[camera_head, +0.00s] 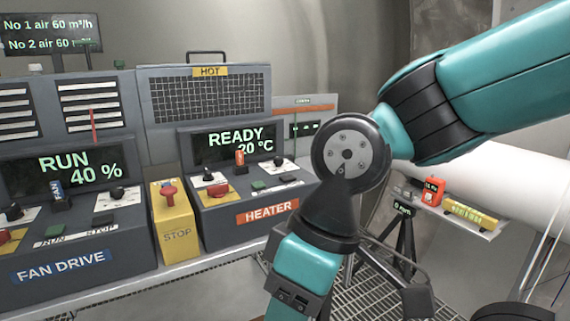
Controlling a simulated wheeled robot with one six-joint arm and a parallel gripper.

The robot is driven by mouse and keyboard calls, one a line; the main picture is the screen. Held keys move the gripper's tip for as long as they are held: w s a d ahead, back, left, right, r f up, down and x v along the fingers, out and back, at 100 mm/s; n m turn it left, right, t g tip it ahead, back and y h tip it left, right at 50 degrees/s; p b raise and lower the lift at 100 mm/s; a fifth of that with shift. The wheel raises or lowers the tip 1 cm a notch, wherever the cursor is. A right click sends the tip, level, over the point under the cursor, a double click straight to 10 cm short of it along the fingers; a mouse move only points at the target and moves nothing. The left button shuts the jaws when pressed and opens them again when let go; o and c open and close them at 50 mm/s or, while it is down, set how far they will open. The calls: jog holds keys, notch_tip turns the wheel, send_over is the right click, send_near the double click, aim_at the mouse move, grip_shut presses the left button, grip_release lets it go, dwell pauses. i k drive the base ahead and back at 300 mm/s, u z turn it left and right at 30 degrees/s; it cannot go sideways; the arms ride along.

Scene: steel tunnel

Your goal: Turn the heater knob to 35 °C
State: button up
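The grey heater console (215,221) has an orange HEATER label (267,211). Its display (236,145) reads READY and 20 °C. One black knob (278,161) sits on a white plate at the console's right. Another black knob (208,176) sits on a white plate at its left. The plate markings are too small to read, so I cannot tell which knob sets temperature. A red control (218,190) and an orange-tipped upright part (240,158) are between them. My teal and black arm bends down right of the console, apart from the knobs. I cannot make out my gripper's fingertips.
The fan drive console (75,238) stands left, showing RUN 40 %. A yellow STOP box (176,222) stands between the consoles. A mesh-fronted HOT unit (207,95) is behind. At right are a tripod (405,238) and a small shelf (488,229) with orange and yellow items.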

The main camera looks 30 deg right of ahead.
aim_at(278, 162)
jog(key=k, duration=0.95)
jog(key=z, duration=0.65)
jog(key=i, duration=0.7)
jog(key=z, duration=0.5)
jog(key=i, duration=0.85)
jog(key=u, duration=0.7)
jog(key=i, duration=0.55)
jog(key=u, duration=0.45)
